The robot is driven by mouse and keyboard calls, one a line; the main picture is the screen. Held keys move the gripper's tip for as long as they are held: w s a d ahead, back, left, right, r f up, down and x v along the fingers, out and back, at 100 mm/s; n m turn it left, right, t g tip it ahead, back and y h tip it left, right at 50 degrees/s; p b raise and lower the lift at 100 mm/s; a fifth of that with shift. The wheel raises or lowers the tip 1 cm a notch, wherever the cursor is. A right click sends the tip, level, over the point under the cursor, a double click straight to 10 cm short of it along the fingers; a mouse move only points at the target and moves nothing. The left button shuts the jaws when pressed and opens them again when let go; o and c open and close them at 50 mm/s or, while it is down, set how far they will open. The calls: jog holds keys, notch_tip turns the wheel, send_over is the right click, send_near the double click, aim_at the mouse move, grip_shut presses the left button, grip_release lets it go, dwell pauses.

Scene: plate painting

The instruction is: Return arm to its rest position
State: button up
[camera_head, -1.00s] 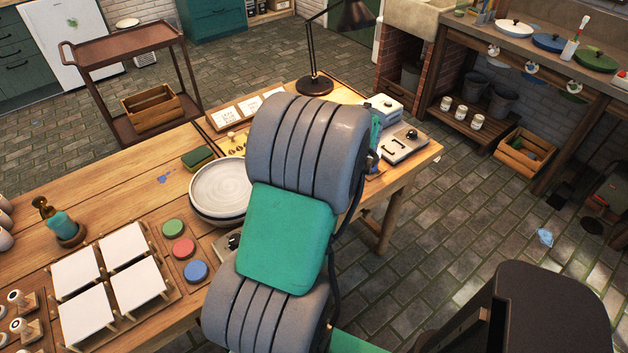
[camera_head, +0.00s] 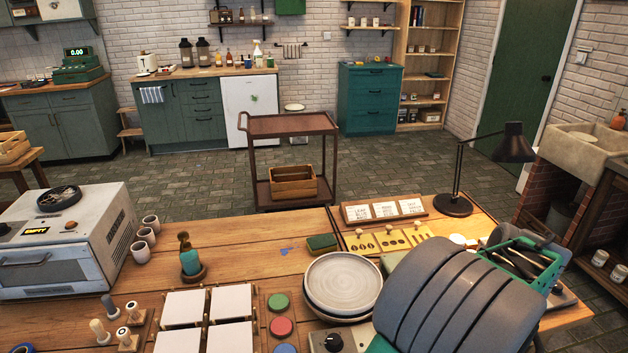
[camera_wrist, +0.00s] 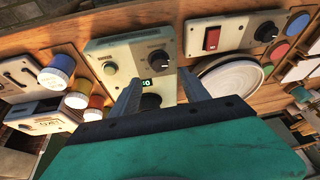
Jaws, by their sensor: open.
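My arm's grey ribbed sleeve fills the lower right of the head view, over the right part of the wooden table (camera_head: 240,262). My gripper (camera_wrist: 158,88) shows in the wrist view with its two grey fingers apart and nothing between them. Past the fingers is a pale control box (camera_wrist: 110,52) with knobs and a small green display. The gripper's tips do not show clearly in the head view.
Stacked plates (camera_head: 342,284), a sponge (camera_head: 322,243), a black lamp (camera_head: 455,205) and white tiles (camera_head: 228,302) crowd the table. A grey kiln-like box (camera_head: 62,250) stands at left. A brown trolley (camera_head: 290,124) stands behind; floor around it is clear.

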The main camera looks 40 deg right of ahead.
jog(key=s+a+f+m+g+y, duration=0.25)
jog(key=s+a+f+m, duration=0.35)
jog(key=a+m, duration=0.35)
jog(key=w+a+r+n, duration=0.3)
jog(key=w+a, duration=0.4)
jog(key=a, duration=0.4)
jog(key=w+a+r+n+t+h, duration=0.1)
jog(key=w+a+r+n, duration=0.2)
jog(key=w+a+n, duration=0.3)
jog(key=w+a+r+n+p, duration=0.1)
jog(key=w+a+r+n, duration=0.3)
jog(key=a, duration=1.2)
jog(key=w+n, duration=0.1)
jog(key=w, duration=0.3)
jog(key=shift+w+a, duration=0.2)
jog(key=shift+w, duration=0.1)
jog(key=shift+t, duration=0.25)
jog(key=shift+c, duration=0.2)
